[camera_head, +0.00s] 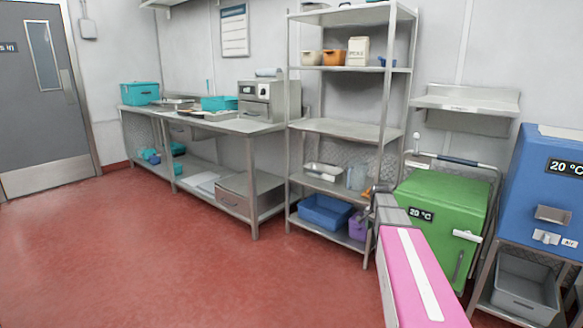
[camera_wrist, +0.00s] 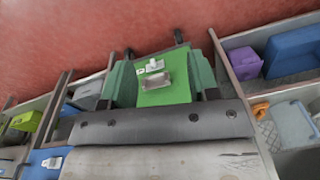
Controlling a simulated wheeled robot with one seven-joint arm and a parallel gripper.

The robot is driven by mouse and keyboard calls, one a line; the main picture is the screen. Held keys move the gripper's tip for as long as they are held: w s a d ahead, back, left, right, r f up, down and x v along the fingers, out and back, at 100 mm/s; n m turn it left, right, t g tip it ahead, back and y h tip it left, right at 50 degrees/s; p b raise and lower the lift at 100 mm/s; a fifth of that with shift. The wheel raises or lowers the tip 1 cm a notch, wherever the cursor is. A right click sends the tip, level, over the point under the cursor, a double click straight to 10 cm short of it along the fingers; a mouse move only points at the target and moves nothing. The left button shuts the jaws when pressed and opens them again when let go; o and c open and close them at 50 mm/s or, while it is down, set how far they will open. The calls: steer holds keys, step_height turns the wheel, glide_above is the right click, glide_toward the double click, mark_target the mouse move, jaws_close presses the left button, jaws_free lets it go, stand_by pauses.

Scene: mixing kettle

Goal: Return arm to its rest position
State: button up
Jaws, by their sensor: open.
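My arm, with its pink link, reaches in from the lower right of the head view. My gripper (camera_head: 373,201) is at its far end, small and dark, in front of the lower part of the metal rack and beside the green cabinet (camera_head: 443,205). It is open, and I see nothing held in it. The fingertips are too small to make out clearly. The wrist view looks toward the green cabinet (camera_wrist: 165,92), with the picture turned upside down and the red floor at the top.
The metal rack (camera_head: 340,126) holds a blue bin (camera_head: 325,212) and a purple bin (camera_head: 357,227) low down. A blue cabinet (camera_head: 545,190) stands right, above a grey bin (camera_head: 524,284). A long steel bench (camera_head: 215,124) lines the wall. The red floor (camera_head: 180,255) at left is clear.

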steer(key=s+a+f+n, duration=0.2)
steer(key=s+a, duration=0.3)
steer(key=s, duration=0.3)
steer(key=s+a+f+n, duration=0.3)
steer(key=s+a, duration=0.3)
steer(key=s, duration=0.3)
steer(key=s+a+f+n+g, duration=0.1)
steer(key=s+a+f+n, duration=0.1)
steer(key=s+a+n, duration=0.3)
steer(key=s+a, duration=0.1)
steer(key=s, duration=0.2)
steer(key=shift+s+f, duration=0.15)
steer(key=shift+f, duration=0.15)
steer(key=shift+c, duration=1)
